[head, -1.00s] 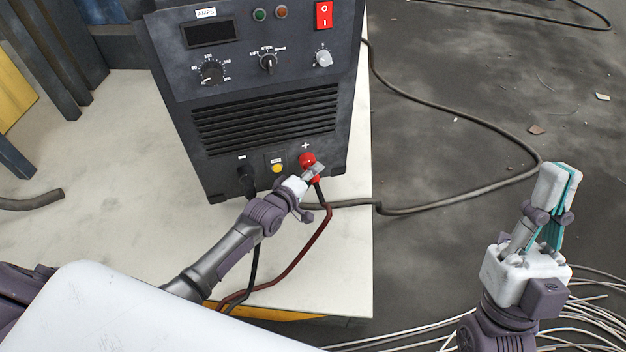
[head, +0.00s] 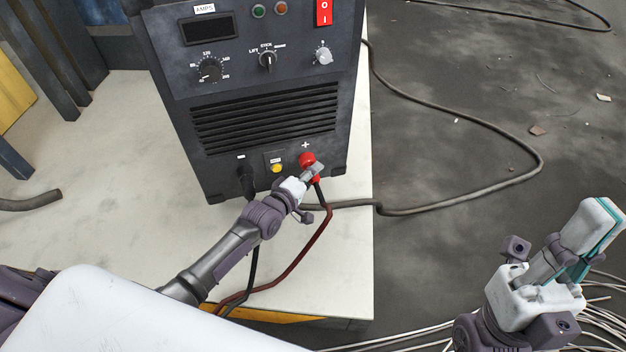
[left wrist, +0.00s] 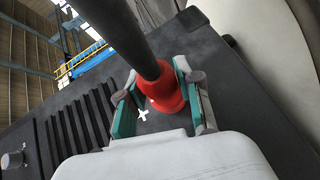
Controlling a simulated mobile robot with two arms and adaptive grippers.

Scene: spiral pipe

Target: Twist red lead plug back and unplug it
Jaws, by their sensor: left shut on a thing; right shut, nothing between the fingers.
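The red lead plug (head: 307,160) sits at the plus socket on the lower right front of the dark welding machine (head: 262,100). Its dark red cable hangs down from it. My left gripper (head: 314,172) is at the plug. In the left wrist view the red plug (left wrist: 160,97) stands between the teal-padded fingers of my left gripper (left wrist: 155,98), which is shut on it. The fingers hide part of the plug, and its seating in the socket cannot be seen. My right gripper (head: 598,232) is shut and empty at the right, away from the machine.
A black plug (head: 246,182) is at the minus socket, left of a yellow button (head: 277,168). The machine stands on a pale table (head: 345,265). A grey cable (head: 455,203) loops over the floor at right. Several loose wires (head: 400,338) lie below my right gripper.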

